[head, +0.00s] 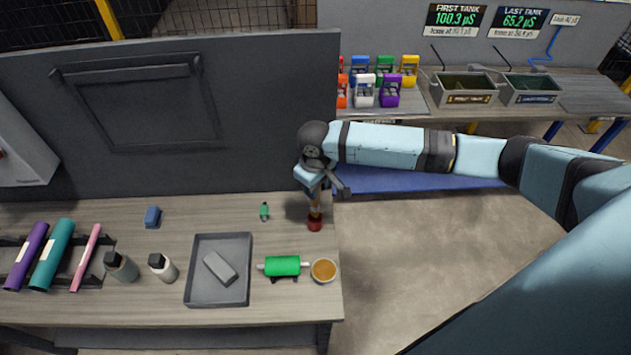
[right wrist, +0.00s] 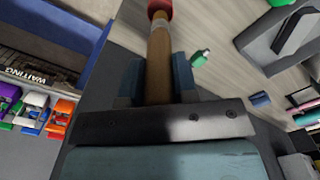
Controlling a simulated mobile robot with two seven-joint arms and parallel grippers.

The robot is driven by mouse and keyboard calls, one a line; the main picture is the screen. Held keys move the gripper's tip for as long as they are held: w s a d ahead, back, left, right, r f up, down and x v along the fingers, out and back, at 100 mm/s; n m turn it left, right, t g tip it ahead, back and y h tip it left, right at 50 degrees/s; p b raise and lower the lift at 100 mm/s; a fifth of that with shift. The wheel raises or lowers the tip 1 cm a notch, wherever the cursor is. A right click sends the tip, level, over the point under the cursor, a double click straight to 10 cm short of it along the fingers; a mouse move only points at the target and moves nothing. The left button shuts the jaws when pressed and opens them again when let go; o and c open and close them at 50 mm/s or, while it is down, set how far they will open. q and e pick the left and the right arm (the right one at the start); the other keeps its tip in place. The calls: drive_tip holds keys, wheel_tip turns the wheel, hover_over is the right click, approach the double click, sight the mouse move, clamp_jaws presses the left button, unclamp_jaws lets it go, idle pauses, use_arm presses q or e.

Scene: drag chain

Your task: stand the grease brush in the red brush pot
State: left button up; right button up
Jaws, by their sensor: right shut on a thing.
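My right gripper (head: 318,186) is above the right end of the workbench, pointing down. It is shut on the wooden handle of the grease brush (right wrist: 158,62), which also shows in the head view (head: 315,206). The small red brush pot (head: 314,224) stands on the bench directly below. The brush is about upright with its lower end at the pot's mouth; I cannot tell how deep it sits. In the right wrist view the red pot (right wrist: 160,7) shows at the top edge, beyond a pale band on the brush. My left gripper is not in view.
Near the pot are a small green item (head: 264,211), a green roller (head: 282,266), a round bowl of amber stuff (head: 323,270) and a grey tray (head: 245,298). A dark panel (head: 250,100) rises behind. The bench's right edge is close.

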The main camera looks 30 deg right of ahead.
drive_tip(key=shift+f+b, duration=0.4)
drive_tip(key=shift+f, duration=1.75)
drive_tip(key=o, duration=1)
wheel_tip(320, 180, up, 13)
drive_tip(key=shift+f+b, duration=0.1)
drive_tip(key=shift+b, duration=0.55)
drive_tip(key=shift+r, duration=0.5)
drive_tip(key=shift+f, duration=0.1)
